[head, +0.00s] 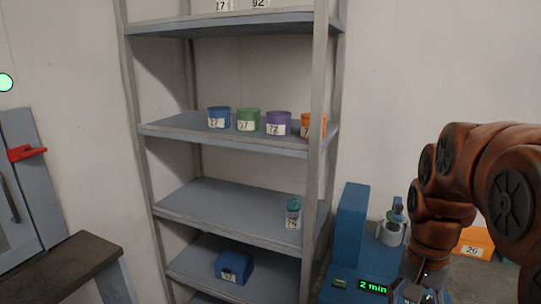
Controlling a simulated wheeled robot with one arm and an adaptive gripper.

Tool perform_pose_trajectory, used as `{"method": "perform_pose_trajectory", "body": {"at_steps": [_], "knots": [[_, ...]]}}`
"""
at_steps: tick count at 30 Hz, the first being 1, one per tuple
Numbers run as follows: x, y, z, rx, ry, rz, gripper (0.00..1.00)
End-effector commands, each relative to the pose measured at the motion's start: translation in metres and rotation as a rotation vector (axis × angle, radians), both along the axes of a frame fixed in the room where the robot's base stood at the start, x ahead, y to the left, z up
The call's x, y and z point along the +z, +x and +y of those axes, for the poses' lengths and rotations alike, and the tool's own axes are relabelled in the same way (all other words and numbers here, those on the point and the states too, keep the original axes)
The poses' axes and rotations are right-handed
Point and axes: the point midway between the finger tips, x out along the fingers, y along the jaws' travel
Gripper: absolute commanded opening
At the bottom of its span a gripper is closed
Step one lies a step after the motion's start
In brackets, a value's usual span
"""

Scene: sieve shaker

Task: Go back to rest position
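My arm reaches in from the right edge of the head view, folded and pointing down. My gripper (418,293) is at the bottom edge, in front of the blue sieve shaker (352,228). Its fingertips are cut off or too small to tell open from shut, and I cannot tell whether it holds anything. The shaker has a green-lit display reading "2 min" (372,287). A grey cylindrical part with a blue top (392,230) stands on the shaker, left of my arm.
A grey shelf rack (235,203) holds several coloured labelled containers, a teal-capped jar (293,213) and a blue box (233,267). An orange box (475,242) is partly behind my arm. A dark bench (60,268) and a grey cabinet with a red handle (27,153) are at left.

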Motion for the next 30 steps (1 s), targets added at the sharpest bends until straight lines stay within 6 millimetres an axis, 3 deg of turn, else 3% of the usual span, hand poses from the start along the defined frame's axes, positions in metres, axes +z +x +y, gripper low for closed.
{"method": "perform_pose_trajectory", "body": {"at_steps": [6, 15, 21, 30], "knots": [[-0.001, -0.064, 0.036, 0.247, 0.021, 0.025, 0.6], [-0.019, -0.144, 0.064, 0.558, 0.052, 0.058, 0.6], [-0.028, -0.166, 0.07, 0.649, 0.06, 0.067, 0.6], [-0.029, -0.168, 0.07, 0.659, 0.06, 0.068, 0.6]]}}
